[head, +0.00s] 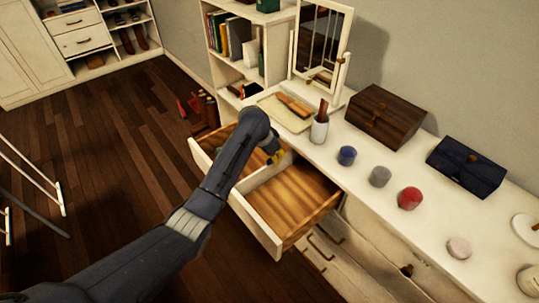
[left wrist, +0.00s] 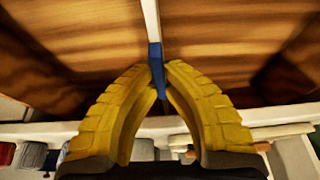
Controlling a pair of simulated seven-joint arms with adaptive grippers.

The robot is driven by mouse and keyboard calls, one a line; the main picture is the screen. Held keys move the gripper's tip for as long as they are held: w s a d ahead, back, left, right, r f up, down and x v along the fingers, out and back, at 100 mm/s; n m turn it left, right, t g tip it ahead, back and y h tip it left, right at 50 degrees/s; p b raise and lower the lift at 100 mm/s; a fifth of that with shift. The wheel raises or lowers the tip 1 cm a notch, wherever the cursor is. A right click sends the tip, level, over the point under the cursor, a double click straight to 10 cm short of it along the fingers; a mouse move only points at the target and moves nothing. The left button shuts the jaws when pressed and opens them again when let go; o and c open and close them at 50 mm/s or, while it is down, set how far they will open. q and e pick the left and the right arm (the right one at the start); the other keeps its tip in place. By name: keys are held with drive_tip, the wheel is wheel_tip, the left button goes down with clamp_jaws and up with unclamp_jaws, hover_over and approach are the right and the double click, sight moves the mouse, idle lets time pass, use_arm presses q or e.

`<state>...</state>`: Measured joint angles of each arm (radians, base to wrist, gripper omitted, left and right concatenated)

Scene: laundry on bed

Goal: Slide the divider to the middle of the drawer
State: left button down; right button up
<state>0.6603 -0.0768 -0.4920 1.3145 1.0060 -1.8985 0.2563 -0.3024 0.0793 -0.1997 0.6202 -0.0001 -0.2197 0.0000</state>
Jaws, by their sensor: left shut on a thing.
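The open drawer (head: 253,219) has a wooden bottom and white walls, and juts from the white dresser. The white divider (head: 264,173) stands upright across it from front to back, roughly midway along its width, with bare wood on both sides. It also shows in the left wrist view (left wrist: 150,20), with a blue tab (left wrist: 156,60) on it. My left gripper (head: 279,156), with yellow fingers, is shut on the blue tab of the divider near the drawer's back; its fingertips show in the left wrist view (left wrist: 158,68). My arm hides part of the left compartment. My right gripper is out of view.
On the dresser top stand a mirror (head: 322,40), a tray (head: 287,113), a cup with brushes (head: 320,128), several small round jars, a brown box (head: 385,117) and a dark blue box (head: 465,167). A bookshelf (head: 237,45) stands behind. The drawer's right compartment is empty.

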use_arm(q)
drive_tip(key=c, duration=1.5)
unclamp_jaws()
drive_tip(key=v, duration=1.2)
drive_tip(key=shift+w+f, duration=0.1)
